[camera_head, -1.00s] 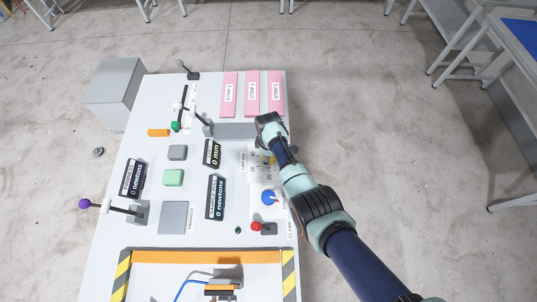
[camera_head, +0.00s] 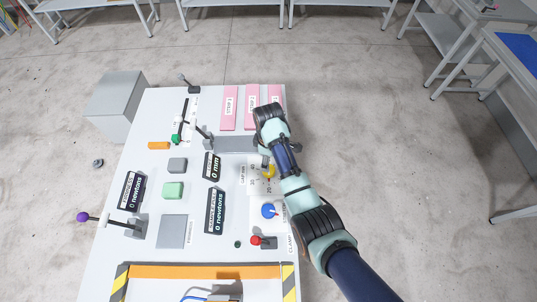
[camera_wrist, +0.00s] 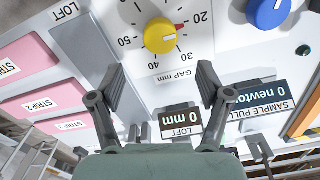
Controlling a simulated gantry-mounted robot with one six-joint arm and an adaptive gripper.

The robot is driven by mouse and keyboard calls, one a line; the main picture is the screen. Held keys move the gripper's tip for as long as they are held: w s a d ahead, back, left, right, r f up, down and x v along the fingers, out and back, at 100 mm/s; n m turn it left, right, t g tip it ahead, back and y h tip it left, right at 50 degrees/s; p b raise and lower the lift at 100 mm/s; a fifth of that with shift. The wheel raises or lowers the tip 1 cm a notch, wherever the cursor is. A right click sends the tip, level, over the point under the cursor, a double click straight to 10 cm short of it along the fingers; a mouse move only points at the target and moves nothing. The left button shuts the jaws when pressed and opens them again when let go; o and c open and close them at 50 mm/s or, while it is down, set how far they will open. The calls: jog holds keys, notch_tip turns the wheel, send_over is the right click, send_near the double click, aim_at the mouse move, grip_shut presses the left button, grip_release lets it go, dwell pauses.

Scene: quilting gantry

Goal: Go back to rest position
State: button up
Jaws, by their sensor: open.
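My gripper (camera_wrist: 160,95) is open and empty in the wrist view, its two fingers apart above the panel. The yellow gap dial (camera_wrist: 160,36) with its numbered scale lies just beyond the fingertips, with nothing held between them. The yellow dial (camera_head: 269,172) shows beside my forearm there. The blue knob (camera_head: 269,211) sits nearer on the panel and also shows at the top of the wrist view (camera_wrist: 268,10).
Pink strips (camera_head: 229,107) lie at the panel's far end, partly behind my wrist. A red-knobbed lever (camera_head: 256,240) stands near the front right, a purple-knobbed lever (camera_head: 83,216) at the left. A grey box (camera_head: 115,105) stands left of the panel. The floor to the right is clear.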

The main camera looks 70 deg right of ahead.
notch_tip(320, 180, up, 2)
jog(key=shift+r, duration=0.1)
dwell(0.6)
jog(key=w+a+r+t+h, duration=0.2)
jog(key=w+a+r+t, duration=0.3)
jog(key=w+a, duration=0.75)
jog(key=a+r+t, duration=0.1)
jog(key=a+r, duration=0.3)
jog(key=a, duration=0.3)
jog(key=a+r+t, duration=0.2)
jog(key=a+r, duration=0.2)
jog(key=a, duration=0.3)
jog(key=s+a+r+m+t+y, duration=0.1)
jog(key=s+a+r+t+y, duration=0.2)
jog(key=a+r, duration=0.8)
notch_tip(320, 180, up, 14)
jog(key=s+a+t+h+p, duration=0.1)
jog(key=a+p, duration=0.2)
jog(key=p, duration=1.2)
jog(key=shift+s+r+t, duration=0.15)
jog(key=shift+r+t, duration=0.1)
jog(key=shift+t, duration=0.15)
